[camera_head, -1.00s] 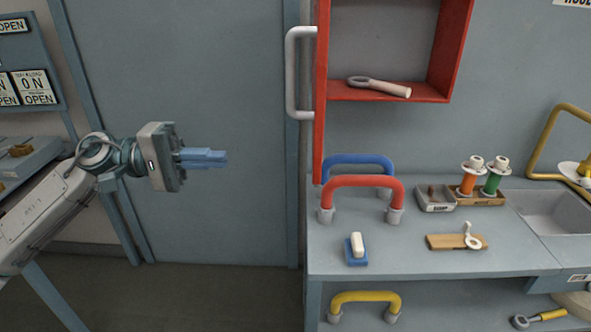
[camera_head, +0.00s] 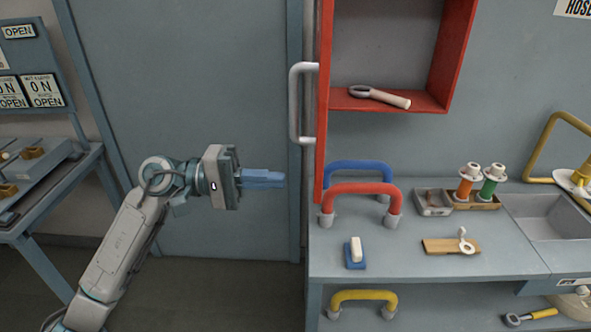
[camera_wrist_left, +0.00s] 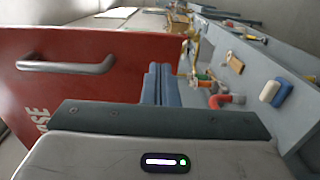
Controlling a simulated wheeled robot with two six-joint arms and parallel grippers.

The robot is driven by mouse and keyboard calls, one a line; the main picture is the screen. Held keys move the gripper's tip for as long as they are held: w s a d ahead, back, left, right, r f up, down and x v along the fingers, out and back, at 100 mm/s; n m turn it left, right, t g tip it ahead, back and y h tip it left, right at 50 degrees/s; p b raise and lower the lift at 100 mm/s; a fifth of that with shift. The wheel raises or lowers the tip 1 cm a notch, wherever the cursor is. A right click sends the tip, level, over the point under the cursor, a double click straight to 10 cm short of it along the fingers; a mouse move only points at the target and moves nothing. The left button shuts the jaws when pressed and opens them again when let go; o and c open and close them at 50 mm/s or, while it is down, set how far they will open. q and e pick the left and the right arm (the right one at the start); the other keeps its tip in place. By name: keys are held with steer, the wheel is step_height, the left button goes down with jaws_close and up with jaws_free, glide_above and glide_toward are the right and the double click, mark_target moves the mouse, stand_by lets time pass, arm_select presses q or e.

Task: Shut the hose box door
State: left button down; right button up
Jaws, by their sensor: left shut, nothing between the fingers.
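The red hose box (camera_head: 456,50) is on the wall above the counter, with a wooden-handled tool (camera_head: 380,96) on its floor. Its red door (camera_head: 323,130) stands open, seen nearly edge-on at the box's left side, with a grey bar handle (camera_head: 294,105) on its left face. In the left wrist view the door (camera_wrist_left: 95,85) fills the left side, with the handle (camera_wrist_left: 68,67) and part of white lettering showing. My left gripper (camera_head: 283,180) is shut and empty, just left of the door and below the handle's level. My right gripper is not in view.
The counter (camera_head: 400,258) below holds a blue handle (camera_head: 358,165), a red handle (camera_head: 362,188), a soap-like block (camera_head: 356,250), a wooden board (camera_head: 448,246) and spools (camera_head: 468,182). A sink (camera_head: 545,215) is at right. A panel table (camera_head: 40,195) stands left.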

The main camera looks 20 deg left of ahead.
arm_select(q)
steer(key=p+x, duration=0.3)
steer(key=x, duration=0.1)
steer(key=shift+w+d, duration=0.15)
steer(key=shift+d, duration=0.2)
stand_by(0.3)
